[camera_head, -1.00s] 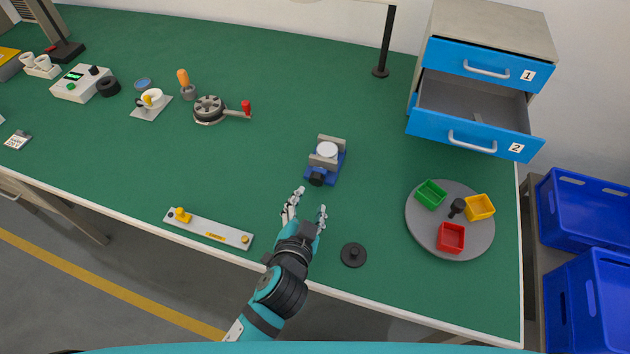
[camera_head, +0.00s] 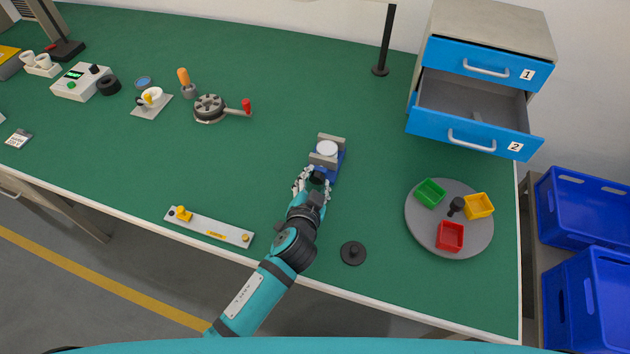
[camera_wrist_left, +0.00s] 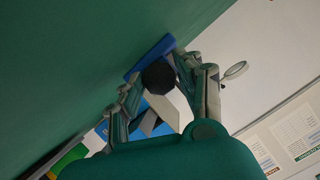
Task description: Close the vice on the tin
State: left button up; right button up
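The vice (camera_head: 340,165) has a blue base and grey jaws and stands on the green bench. The tin (camera_head: 327,148), with a round white top, sits between the jaws. The vice's black knob faces the front; in the left wrist view the knob (camera_wrist_left: 158,77) lies between my fingers. My left gripper (camera_head: 314,175) is at the front of the vice, with its fingers apart on either side of the knob. It also shows in the left wrist view (camera_wrist_left: 158,78). I cannot tell whether the fingers touch the knob. My right gripper is not in view.
A grey turntable (camera_head: 425,232) with coloured bins stands to the right. A black disc (camera_head: 353,253) and a grey strip (camera_head: 205,226) lie near the front edge. A drawer cabinet (camera_head: 430,125) with its lower drawer open stands behind right.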

pick_arm(q)
jog(key=c, duration=0.4)
jog(key=shift+d+f+m+y+b, duration=0.1)
jog(key=shift+f+m+y+b, duration=0.25)
jog(key=shift+m+b, duration=0.35)
jog(key=shift+r+t, duration=0.3)
jog(key=o, duration=0.8)
jog(key=shift+o, duration=0.2)
jog(key=shift+s, duration=0.15)
jog(key=v, duration=1.2)
jog(key=shift+d+r, duration=0.1)
